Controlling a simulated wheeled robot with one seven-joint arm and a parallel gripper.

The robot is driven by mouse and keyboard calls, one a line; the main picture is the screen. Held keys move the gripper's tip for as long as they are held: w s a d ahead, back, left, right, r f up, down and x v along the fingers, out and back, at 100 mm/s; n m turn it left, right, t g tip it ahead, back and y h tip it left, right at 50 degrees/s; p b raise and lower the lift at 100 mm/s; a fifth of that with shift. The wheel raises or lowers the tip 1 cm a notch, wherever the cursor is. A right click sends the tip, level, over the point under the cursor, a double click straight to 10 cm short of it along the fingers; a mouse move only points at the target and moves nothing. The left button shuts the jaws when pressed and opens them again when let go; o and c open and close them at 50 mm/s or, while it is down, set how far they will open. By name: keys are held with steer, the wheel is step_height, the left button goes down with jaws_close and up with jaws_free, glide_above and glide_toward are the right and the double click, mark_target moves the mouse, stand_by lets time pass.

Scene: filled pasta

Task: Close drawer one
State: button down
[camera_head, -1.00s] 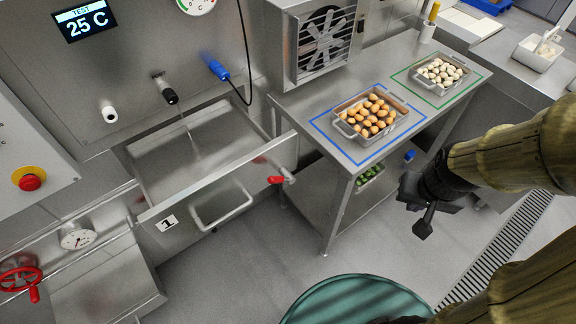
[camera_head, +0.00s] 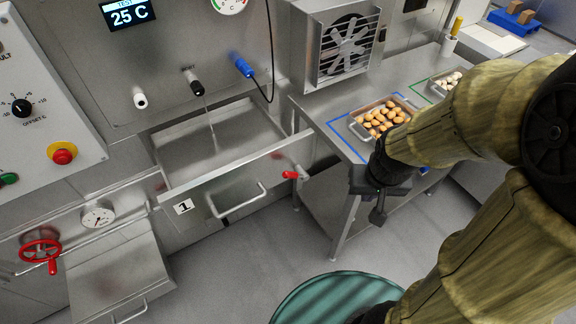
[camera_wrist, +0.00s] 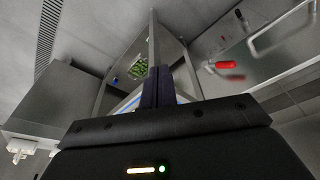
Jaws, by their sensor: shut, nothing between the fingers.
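Drawer one (camera_head: 228,189) is pulled out of the steel machine, with a "1" label (camera_head: 183,207) and a bar handle (camera_head: 238,202) on its front. A thin stream runs from a spout into its basin. A red-handled valve (camera_head: 295,174) sits at the front's right end. My gripper (camera_head: 378,214) is shut and empty, to the right of the drawer and apart from it, in front of the side table. In the wrist view my shut fingers (camera_wrist: 158,86) point toward the table's underside, and the drawer handle (camera_wrist: 281,29) shows at upper right.
A steel table (camera_head: 340,134) holds a tray of brown filled pieces (camera_head: 380,119) and a tray of pale ones (camera_head: 446,81). A green round-topped object (camera_head: 330,300) stands on the floor below. A lower drawer (camera_head: 122,268) is at left. Open floor lies before drawer one.

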steer(key=shift+a, duration=0.15)
steer(key=w+a+f+m+t+y+b, duration=0.5)
steer(key=w+a+f+m+b, duration=0.1)
steer(key=w+f+m, duration=0.5)
steer(key=shift+w+a+f, duration=0.2)
steer(key=shift+w+a, duration=0.5)
steer(key=shift+w, duration=0.15)
